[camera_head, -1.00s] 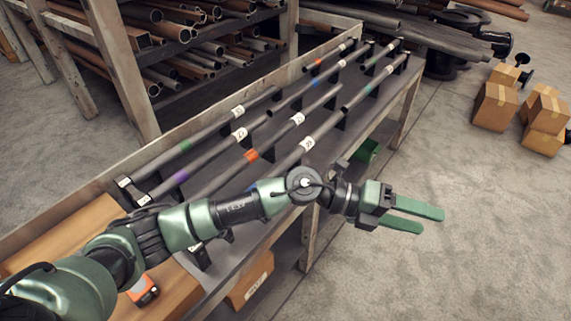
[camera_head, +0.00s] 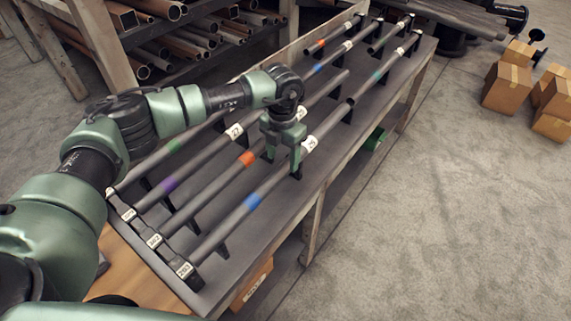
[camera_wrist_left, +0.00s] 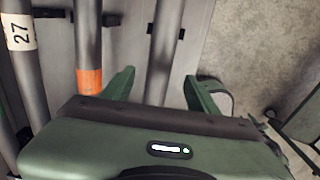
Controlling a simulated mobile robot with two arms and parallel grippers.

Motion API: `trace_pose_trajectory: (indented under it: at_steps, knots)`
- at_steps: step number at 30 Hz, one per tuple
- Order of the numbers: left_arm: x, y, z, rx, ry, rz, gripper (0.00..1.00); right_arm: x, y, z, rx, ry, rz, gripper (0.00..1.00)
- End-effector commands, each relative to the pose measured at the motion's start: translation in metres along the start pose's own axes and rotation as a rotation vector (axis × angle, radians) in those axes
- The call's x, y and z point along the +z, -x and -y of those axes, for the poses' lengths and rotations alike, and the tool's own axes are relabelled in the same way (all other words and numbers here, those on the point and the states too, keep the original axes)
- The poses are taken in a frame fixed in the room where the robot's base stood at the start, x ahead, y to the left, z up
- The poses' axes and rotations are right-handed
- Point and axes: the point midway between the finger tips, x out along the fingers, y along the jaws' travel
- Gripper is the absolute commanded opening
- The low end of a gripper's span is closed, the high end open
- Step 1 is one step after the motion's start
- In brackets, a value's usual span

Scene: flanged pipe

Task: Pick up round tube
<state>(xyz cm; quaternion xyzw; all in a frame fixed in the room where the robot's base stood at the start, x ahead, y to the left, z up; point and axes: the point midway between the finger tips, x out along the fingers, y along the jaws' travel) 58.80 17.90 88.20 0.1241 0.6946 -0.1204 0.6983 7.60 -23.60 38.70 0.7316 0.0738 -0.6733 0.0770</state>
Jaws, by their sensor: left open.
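Several long grey round tubes lie on black supports along the rack table. The nearest tube (camera_head: 225,224) has a blue band and a white label. The tube beside it has an orange band (camera_head: 247,158). My left gripper (camera_head: 283,164) is open and points down at the blue-banded tube. In the left wrist view that tube (camera_wrist_left: 164,45) runs between the open fingers (camera_wrist_left: 162,90). The orange-banded tube (camera_wrist_left: 88,45) lies outside the left finger. I cannot tell how far the fingertips reach down past the tube. My right gripper is out of view.
The grey rack table (camera_head: 330,165) has more tubes at its far end. A shelf full of pipes (camera_head: 185,40) stands behind it. Cardboard boxes (camera_head: 506,87) sit on the floor at right. The floor in front of the table is clear.

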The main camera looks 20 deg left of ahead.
Motion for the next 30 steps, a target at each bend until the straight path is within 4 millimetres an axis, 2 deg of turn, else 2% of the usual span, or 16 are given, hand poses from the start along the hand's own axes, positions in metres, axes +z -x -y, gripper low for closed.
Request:
trace_pose_trajectory:
  at_steps: [2,5,8,12,17,20,21,24,30]
  knots:
    - [0.004,-0.010,0.002,-0.001,0.001,-0.004,0.59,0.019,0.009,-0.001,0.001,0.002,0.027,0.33]
    - [0.008,-0.026,0.003,0.000,0.001,-0.004,0.59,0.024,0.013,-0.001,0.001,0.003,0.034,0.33]
    - [0.008,-0.038,0.003,-0.001,0.000,-0.003,0.59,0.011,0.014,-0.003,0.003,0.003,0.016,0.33]
    - [0.008,-0.044,0.003,-0.002,-0.001,0.001,0.59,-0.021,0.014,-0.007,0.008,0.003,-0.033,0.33]
    - [0.008,-0.044,0.003,-0.002,-0.001,0.001,0.59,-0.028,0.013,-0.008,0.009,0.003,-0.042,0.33]
    - [0.008,-0.044,0.003,-0.002,-0.001,0.001,0.34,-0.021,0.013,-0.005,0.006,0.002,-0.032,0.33]
    - [0.008,-0.044,0.003,-0.002,-0.001,0.001,0.23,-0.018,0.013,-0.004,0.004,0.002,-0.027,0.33]
    - [0.008,-0.044,0.003,-0.001,-0.001,0.001,0.00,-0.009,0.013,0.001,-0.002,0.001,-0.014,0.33]
    - [0.008,-0.044,0.003,-0.002,-0.001,0.001,0.00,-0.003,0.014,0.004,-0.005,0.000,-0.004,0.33]
